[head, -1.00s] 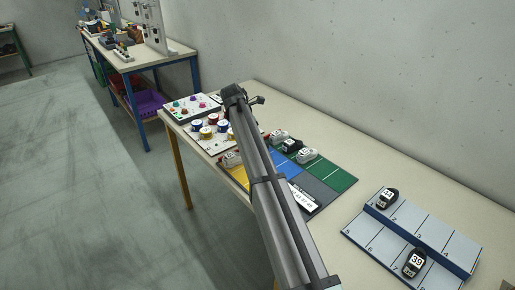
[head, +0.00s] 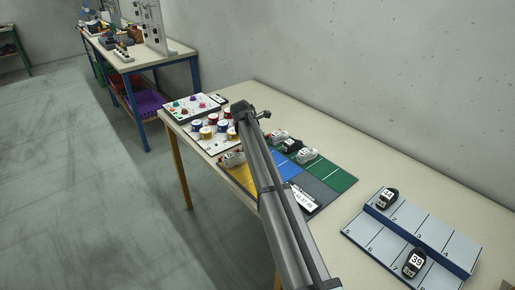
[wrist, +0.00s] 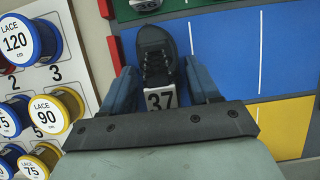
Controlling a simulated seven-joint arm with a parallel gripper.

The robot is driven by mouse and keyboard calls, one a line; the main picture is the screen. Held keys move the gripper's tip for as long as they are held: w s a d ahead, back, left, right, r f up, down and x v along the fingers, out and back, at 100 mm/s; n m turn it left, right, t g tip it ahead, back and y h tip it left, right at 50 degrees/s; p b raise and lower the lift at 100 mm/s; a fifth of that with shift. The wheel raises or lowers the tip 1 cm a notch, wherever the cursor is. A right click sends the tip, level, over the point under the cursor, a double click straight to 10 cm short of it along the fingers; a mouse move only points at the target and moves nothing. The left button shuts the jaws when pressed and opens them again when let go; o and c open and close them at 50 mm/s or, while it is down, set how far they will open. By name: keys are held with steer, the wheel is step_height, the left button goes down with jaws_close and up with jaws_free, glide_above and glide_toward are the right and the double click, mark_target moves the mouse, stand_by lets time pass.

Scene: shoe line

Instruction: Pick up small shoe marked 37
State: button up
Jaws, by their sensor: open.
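The small shoe marked 37 (wrist: 157,50) is dark with a white number label and lies on the blue part of the mat in the wrist view. My gripper (wrist: 160,68) is open, with one blue finger on each side of the shoe. Whether a finger touches it I cannot tell. In the head view my arm crosses the table, and I cannot make out the shoe marked 37 there.
The coloured mat (head: 337,172) holds several other shoes, including a black one (head: 292,146) and a pale one (head: 307,155). Lace spools (wrist: 52,112) stand on a white board left of my gripper. A stepped grey rack (head: 415,235) carries two black shoes at the right.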

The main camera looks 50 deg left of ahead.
steer(key=c, duration=0.8)
